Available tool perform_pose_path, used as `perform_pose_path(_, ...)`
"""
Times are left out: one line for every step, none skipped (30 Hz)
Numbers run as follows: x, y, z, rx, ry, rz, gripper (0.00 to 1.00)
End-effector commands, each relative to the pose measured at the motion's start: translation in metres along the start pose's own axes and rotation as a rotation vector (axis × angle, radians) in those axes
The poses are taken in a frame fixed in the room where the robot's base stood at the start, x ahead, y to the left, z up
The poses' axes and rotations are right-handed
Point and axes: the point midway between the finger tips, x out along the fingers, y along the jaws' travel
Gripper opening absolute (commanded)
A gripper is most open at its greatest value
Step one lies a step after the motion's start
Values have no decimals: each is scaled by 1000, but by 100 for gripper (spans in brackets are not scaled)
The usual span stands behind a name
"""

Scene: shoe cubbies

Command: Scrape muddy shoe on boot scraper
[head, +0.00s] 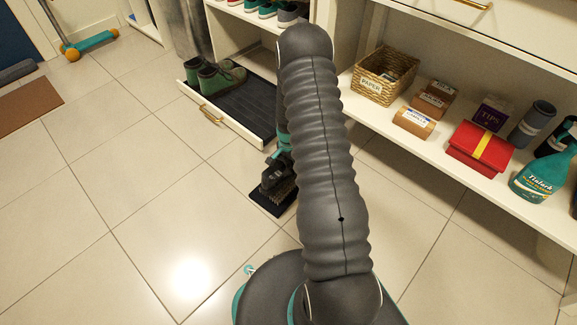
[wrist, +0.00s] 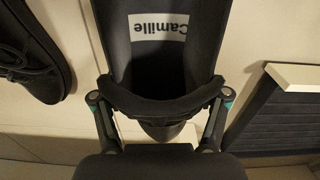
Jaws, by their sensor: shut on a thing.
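My gripper (wrist: 160,105) is shut on a dark shoe (wrist: 165,82), with one finger on each side of its rim. A white label on the shoe reads "Camille", upside down in the wrist view. The shoe's lower part is partly hidden and I cannot make out mud on it. In the head view my gripper (head: 280,158) is low over the floor, partly behind my arm. What looks like the boot scraper (head: 269,207), a dark base with bristles, lies on the floor just below it. I cannot tell whether shoe and scraper touch.
A pull-out tray (head: 247,100) with green boots (head: 214,77) stands open behind the scraper. Another black shoe (wrist: 32,50) shows in the wrist view. A low shelf (head: 400,140) on the right holds a basket, boxes and a spray bottle.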

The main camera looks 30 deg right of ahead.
Motion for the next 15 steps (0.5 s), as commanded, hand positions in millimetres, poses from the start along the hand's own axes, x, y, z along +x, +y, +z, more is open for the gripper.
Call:
perform_pose_path(-8, -1, -1, 0, 2, -2, 27)
perform_pose_path(-11, -1, -1, 0, 2, -2, 27)
perform_pose_path(-14, -1, -1, 0, 2, -2, 27)
perform_pose_path(-17, 0, -1, 0, 2, -2, 27)
perform_pose_path(-19, 0, 0, 0, 2, -2, 27)
perform_pose_path(-22, 0, 0, 0, 1, -2, 27)
perform_pose_path(-25, 0, 0, 0, 1, -2, 27)
perform_pose_path(-27, 0, 0, 0, 1, -2, 27)
perform_pose_path(-30, 0, 0, 0, 1, -1, 27)
perform_pose_path(-33, 0, 0, 0, 1, -1, 27)
perform_pose_path(-36, 0, 0, 0, 1, -1, 27)
perform_pose_path(-39, 0, 0, 0, 1, -1, 27)
perform_pose_path(-42, 0, 0, 0, 1, -1, 27)
perform_pose_path(-44, 0, 0, 0, 1, -1, 27)
perform_pose_path(-47, 0, 0, 0, 1, -1, 27)
